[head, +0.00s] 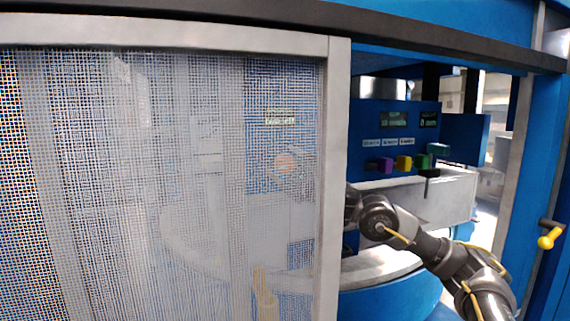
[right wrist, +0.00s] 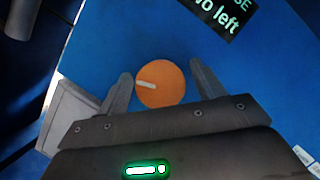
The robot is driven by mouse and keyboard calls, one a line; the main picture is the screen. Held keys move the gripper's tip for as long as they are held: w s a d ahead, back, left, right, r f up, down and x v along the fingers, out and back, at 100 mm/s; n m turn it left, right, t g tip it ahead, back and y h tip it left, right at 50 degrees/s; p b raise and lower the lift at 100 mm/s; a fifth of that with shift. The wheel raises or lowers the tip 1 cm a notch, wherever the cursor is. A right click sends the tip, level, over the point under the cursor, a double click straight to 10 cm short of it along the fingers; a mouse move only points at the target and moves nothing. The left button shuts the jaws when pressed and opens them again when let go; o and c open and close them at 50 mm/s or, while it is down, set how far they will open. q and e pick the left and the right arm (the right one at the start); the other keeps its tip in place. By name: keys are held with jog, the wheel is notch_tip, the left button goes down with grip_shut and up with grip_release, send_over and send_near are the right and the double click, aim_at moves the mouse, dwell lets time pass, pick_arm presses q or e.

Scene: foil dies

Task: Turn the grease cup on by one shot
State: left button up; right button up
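The grease cup (right wrist: 162,85) is an orange round cap with a pale pointer mark, on a blue panel in the right wrist view. In the head view it shows faintly as an orange spot (head: 284,161) behind the mesh guard. My right gripper (right wrist: 160,84) is open, with one finger on each side of the cap. I cannot tell whether the fingers touch it. In the head view my right arm reaches in through the opening and its gripper is blurred behind the mesh. My left gripper is not in view.
A mesh guard (head: 333,200) with a grey frame covers the left side. The opening to its right holds a blue control box (head: 372,120) with displays and coloured knobs. A label (right wrist: 222,14) ending in "left" sits above the cap. A yellow-knobbed handle (head: 546,242) is at far right.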

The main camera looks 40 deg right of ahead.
jog(key=c, duration=0.9)
jog(key=shift+f+m+b, duration=0.15)
jog(key=shift+m+b, duration=0.35)
jog(key=shift+b, duration=0.2)
jog(key=m+h+b, duration=0.3)
jog(key=m+b, duration=0.2)
jog(key=m+g+h+b, duration=0.1)
jog(key=m+h+b, duration=0.1)
jog(key=m+b, duration=0.3)
jog(key=m+h+b, duration=0.3)
jog(key=m+b, duration=0.3)
jog(key=m, duration=0.1)
jog(key=shift+h, duration=0.3)
jog(key=m+g+b, duration=0.1)
jog(key=m, duration=0.1)
jog(key=m+h+b, duration=0.1)
jog(key=m, duration=0.1)
jog(key=shift+m+g, duration=0.4)
jog(key=m, duration=0.1)
jog(key=m+g+h+b, duration=0.1)
jog(key=m, duration=0.1)
jog(key=shift+r+g, duration=0.2)
jog(key=shift+g, duration=0.1)
jog(key=shift+m+g+b, duration=0.35)
jog(key=shift+m+g, duration=0.15)
jog(key=shift+m, duration=1.4)
jog(key=o, duration=1)
jog(key=shift+d, duration=0.1)
